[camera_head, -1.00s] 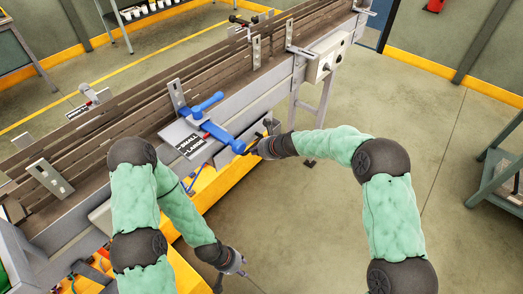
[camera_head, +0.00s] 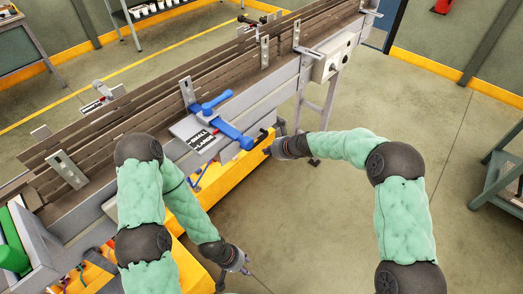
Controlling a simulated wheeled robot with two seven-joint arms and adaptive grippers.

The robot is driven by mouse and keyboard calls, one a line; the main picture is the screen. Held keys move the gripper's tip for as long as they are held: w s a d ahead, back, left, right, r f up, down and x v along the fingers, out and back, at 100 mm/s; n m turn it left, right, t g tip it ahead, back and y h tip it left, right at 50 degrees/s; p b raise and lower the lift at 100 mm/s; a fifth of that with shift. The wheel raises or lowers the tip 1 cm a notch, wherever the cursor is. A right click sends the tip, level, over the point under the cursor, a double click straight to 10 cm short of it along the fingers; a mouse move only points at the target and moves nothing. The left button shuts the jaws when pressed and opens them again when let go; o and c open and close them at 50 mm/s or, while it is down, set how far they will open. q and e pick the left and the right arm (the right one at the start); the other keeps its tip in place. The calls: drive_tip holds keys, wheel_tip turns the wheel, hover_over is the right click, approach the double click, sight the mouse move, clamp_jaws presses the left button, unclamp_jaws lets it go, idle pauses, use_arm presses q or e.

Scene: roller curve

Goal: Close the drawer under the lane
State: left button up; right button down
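The lane (camera_head: 130,112) is a long brown slatted track running diagonally from lower left to upper right. Yellow-orange drawer-like bodies lie under it; one long yellow face (camera_head: 232,188) runs below the blue lever, and another yellow part (camera_head: 190,266) sticks out lower left, partly hidden by my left arm. I cannot tell exactly how far the drawer stands out. My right gripper (camera_head: 268,151) is beside the right end of the yellow face, just below the blue lever's tip; contact is unclear. My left gripper (camera_head: 246,268) hangs low, right of the yellow part, over bare floor. Both grippers' fingers are too small to read.
A blue lever (camera_head: 229,131) with a labelled plate (camera_head: 194,134) projects from the lane's near side. A grey control box (camera_head: 334,62) and support legs stand farther right. A green cylinder (camera_head: 12,258) lies at far left.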

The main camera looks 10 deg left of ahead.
drive_tip(key=p+v, duration=0.2)
drive_tip(key=v, duration=0.7)
drive_tip(key=shift+r, duration=0.3)
drive_tip(key=shift+s+d, duration=0.15)
drive_tip(key=s+d+f+n+g+h, duration=0.1)
drive_tip(key=s+d+f+n, duration=0.15)
drive_tip(key=s+f, duration=0.3)
drive_tip(key=s+d+f+n+g+h+b, duration=0.1)
drive_tip(key=s+d+f+n, duration=0.1)
drive_tip(key=s+f+n, duration=0.35)
drive_tip(key=s+d+f+n+g+h, duration=0.1)
drive_tip(key=s+d+f+n, duration=0.15)
drive_tip(key=f, duration=0.55)
drive_tip(key=s+f+n+g, duration=0.1)
drive_tip(key=s+f+n, duration=0.3)
drive_tip(key=s, duration=0.6)
drive_tip(key=s+d+f+n+g+b, duration=0.1)
drive_tip(key=s+f+n, duration=0.3)
drive_tip(key=s+n, duration=0.4)
drive_tip(key=shift+s+d+f, duration=0.2)
drive_tip(key=shift+s+d, duration=0.05)
drive_tip(key=shift+s, duration=0.75)
